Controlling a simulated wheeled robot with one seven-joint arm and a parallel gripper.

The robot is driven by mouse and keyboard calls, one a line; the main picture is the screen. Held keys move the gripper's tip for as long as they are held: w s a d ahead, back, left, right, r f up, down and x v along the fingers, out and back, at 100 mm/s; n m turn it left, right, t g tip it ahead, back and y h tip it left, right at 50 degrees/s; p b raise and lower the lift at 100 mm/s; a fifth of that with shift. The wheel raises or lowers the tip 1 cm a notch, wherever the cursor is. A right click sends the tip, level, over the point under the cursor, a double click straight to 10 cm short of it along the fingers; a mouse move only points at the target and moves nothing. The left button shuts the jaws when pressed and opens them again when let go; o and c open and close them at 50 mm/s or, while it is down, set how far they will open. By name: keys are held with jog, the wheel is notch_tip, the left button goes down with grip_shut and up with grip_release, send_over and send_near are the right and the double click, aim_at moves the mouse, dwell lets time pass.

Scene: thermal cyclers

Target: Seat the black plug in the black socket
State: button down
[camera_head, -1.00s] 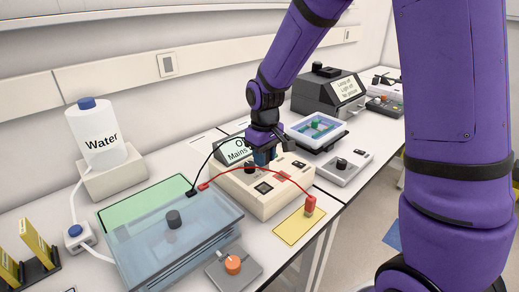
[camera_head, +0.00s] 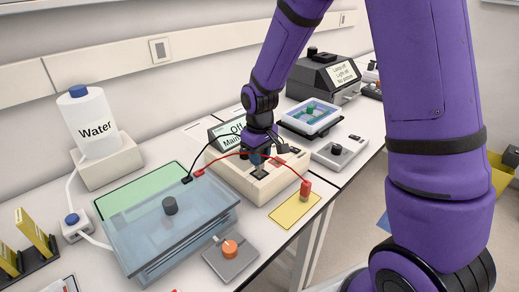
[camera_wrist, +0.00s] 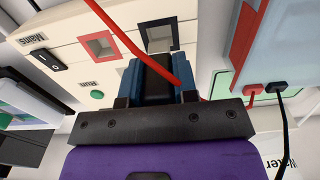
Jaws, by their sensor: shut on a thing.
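The black plug (camera_wrist: 155,88) is held between the blue fingers of my gripper (camera_wrist: 158,82) in the wrist view. In the head view my gripper (camera_head: 260,157) is low over the beige power supply (camera_head: 227,172), and the plug is mostly hidden. The black-framed socket (camera_wrist: 158,36) lies just beyond the fingertips in the wrist view, its opening visible and the plug apart from it. It also shows below the gripper in the head view (camera_head: 259,174). The black cable (camera_wrist: 285,125) runs from the tank side.
A red cable (camera_wrist: 130,42) crosses before the gripper. The red-framed socket (camera_wrist: 98,45) is beside the black one. The red plug (camera_head: 305,188) stands on a yellow pad (camera_head: 288,216). The clear tank (camera_head: 150,235) is at left; a tilted display (camera_head: 228,131) stands behind.

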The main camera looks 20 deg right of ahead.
jog(key=shift+f, duration=0.5)
jog(key=shift+f, duration=1.8)
dwell(1.1)
jog(key=c, duration=0.8)
grip_release()
notch_tip(320, 180, up, 11)
jog(key=shift+f, duration=0.1)
